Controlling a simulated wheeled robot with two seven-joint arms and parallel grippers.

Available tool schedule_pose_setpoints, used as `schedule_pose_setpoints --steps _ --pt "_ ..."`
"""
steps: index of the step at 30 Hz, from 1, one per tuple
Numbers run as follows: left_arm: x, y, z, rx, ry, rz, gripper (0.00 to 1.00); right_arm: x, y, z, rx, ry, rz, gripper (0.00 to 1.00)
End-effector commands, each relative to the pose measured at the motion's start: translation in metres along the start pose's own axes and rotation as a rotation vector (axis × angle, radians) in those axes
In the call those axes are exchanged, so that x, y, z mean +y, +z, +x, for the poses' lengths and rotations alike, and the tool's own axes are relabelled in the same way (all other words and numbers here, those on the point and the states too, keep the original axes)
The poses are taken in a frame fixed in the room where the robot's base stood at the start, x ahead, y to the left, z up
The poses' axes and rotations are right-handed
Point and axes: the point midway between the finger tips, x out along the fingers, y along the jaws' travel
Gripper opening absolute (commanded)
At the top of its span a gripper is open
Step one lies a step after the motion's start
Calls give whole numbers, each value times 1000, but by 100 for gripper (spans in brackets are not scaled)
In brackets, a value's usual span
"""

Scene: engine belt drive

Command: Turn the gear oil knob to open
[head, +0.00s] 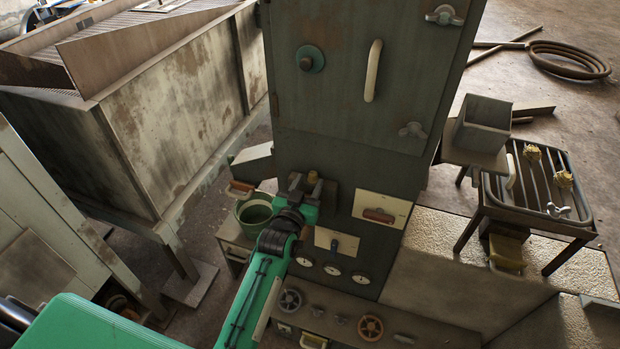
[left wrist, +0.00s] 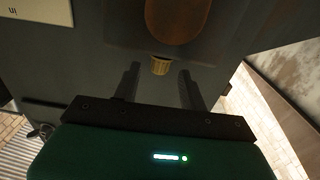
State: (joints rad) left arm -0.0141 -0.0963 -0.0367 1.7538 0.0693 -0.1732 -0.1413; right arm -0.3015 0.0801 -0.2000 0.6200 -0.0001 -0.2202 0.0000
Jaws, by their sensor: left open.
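A small ribbed brass knob (head: 312,177) sits on the front of the dark green cabinet (head: 345,120). I take it for the gear oil knob, though I can read no label. It also shows in the left wrist view (left wrist: 160,65), just beyond the fingertips. My left gripper (head: 303,185) is at the knob in the head view. Its two dark fingers (left wrist: 158,80) are spread apart with nothing between them, one on each side of the knob's line. I cannot tell whether they touch it. My right gripper is not in view.
An orange-brown rounded part (left wrist: 175,18) is above the knob in the wrist view. A lever plate (head: 335,242), gauges (head: 332,269) and two handwheels (head: 370,327) are lower down. A green bucket (head: 254,212) stands left of my gripper. A red-handled plate (head: 381,210) is at right.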

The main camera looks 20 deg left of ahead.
Motion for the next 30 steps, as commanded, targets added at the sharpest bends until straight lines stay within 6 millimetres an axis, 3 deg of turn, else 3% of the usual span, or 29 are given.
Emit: schedule_pose_setpoints --steps 6,15,16,22,30 --pt "0 0 16 -2 0 0 42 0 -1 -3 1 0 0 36" --pt "0 0 18 -1 0 0 42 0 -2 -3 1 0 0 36" --pt "0 0 18 -1 0 0 41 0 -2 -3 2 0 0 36" --pt "0 0 18 -1 0 0 1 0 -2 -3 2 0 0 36" --pt "-1 -1 19 3 24 5 0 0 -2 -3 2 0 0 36"
